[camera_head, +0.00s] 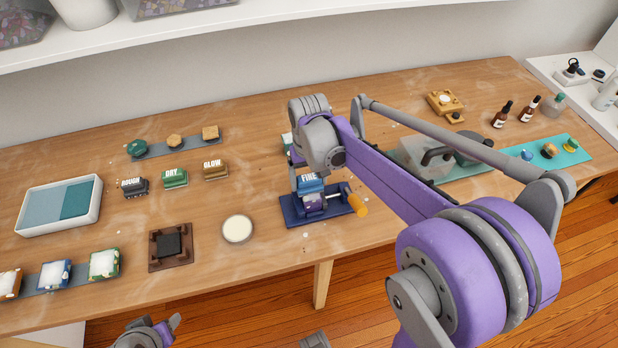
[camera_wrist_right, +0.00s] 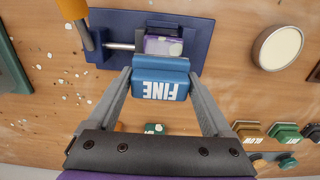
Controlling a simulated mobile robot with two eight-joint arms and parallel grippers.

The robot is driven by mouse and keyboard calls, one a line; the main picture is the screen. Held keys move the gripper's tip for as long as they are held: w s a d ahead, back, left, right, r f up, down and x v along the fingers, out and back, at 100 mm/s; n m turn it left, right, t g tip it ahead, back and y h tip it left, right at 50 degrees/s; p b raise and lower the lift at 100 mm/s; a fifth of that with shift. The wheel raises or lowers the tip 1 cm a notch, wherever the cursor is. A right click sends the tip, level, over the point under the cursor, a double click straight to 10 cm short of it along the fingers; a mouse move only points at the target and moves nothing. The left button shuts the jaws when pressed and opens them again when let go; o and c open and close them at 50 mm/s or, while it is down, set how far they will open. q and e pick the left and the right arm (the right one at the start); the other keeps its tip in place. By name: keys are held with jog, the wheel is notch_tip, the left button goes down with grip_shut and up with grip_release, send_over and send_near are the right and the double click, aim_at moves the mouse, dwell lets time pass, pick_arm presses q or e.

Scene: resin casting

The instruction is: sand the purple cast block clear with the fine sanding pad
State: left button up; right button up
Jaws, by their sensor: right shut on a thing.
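The fine sanding pad (camera_head: 309,184), a blue block lettered FINE, is between the fingers of my right gripper (camera_wrist_right: 160,84). In the right wrist view the pad (camera_wrist_right: 160,91) spans the gap between both fingertips. The purple cast block (camera_wrist_right: 158,45) sits in a dark blue vise (camera_wrist_right: 115,22) with an orange handle. The block also shows in the head view (camera_head: 313,203), just below the pad. The pad covers part of the block, and I cannot tell whether they touch. My left gripper (camera_head: 152,333) is partly in view at the bottom; its opening is unclear.
ROUGH (camera_head: 134,188), DRY (camera_head: 174,178) and GLOW (camera_head: 215,169) blocks stand left of the vise. A round cream dish (camera_head: 237,230) and a brown mould (camera_head: 170,247) are nearer. A white tray (camera_head: 28,225) lies far left. My right arm hides part of the table behind.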

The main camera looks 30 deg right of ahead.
aim_at(313, 200)
jog(key=shift+s+a, duration=0.25)
jog(key=shift+s, duration=0.7)
jog(key=shift+s+a, duration=0.25)
jog(key=shift+s, duration=0.65)
jog(key=shift+f, duration=0.1)
jog(key=shift+s, duration=0.1)
jog(key=shift+w+d, duration=0.3)
jog(key=shift+w, duration=0.7)
jog(key=shift+w+d, duration=0.25)
jog(key=shift+w, duration=0.75)
jog(key=shift+s, duration=0.1)
